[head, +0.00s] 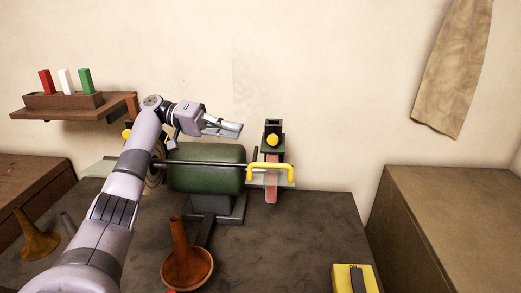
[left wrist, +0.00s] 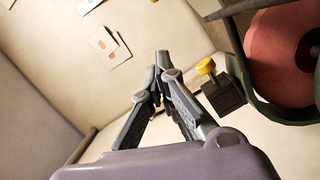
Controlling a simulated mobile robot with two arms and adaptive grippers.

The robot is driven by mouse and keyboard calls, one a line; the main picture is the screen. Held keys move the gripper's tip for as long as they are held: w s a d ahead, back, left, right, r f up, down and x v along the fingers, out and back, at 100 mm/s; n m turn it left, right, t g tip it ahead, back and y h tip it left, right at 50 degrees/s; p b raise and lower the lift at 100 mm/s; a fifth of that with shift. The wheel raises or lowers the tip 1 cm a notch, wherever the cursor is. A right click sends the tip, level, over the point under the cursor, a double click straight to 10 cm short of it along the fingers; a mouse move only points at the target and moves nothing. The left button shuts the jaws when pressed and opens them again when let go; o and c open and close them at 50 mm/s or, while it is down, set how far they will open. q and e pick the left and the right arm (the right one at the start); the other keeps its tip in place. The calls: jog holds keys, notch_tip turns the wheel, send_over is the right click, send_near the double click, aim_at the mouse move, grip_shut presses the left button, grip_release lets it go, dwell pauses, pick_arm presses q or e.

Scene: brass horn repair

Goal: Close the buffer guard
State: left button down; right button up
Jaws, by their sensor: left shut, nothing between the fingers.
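The buffer (head: 207,168) is a green motor on a grey stand on the workbench. At its right end is a pinkish-red wheel (head: 271,192), which fills the upper right of the left wrist view (left wrist: 280,55). A yellow bar handle (head: 270,168) sits across a pale plate in front of this wheel; I cannot tell how far the guard is swung. A dark block with a yellow knob (head: 272,140) stands above and behind the wheel. My left gripper (head: 240,130) is shut and empty, above the motor and left of the knob, apart from both. My right gripper is not visible.
A wall shelf (head: 60,108) holds red, white and green blocks. A yellow box (head: 355,278) is at front right.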

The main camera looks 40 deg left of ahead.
pick_arm(q)
jog(key=p, duration=0.4)
send_over(261, 173)
jog(key=w+a, duration=0.2)
jog(key=w, duration=0.1)
jog(key=shift+a+f, duration=0.1)
jog(key=shift+a, duration=0.1)
jog(key=shift+s+d+f+p, duration=0.35)
jog(key=shift+s+d+f, duration=0.35)
jog(key=shift+s+d, duration=0.1)
jog(key=shift+s+d+f+p, duration=0.2)
jog(key=shift+s+p, duration=0.1)
jog(key=shift+s, duration=0.25)
jog(key=shift+s+d+f, duration=0.1)
jog(key=shift+d+f, duration=0.05)
jog(key=shift+f, duration=0.05)
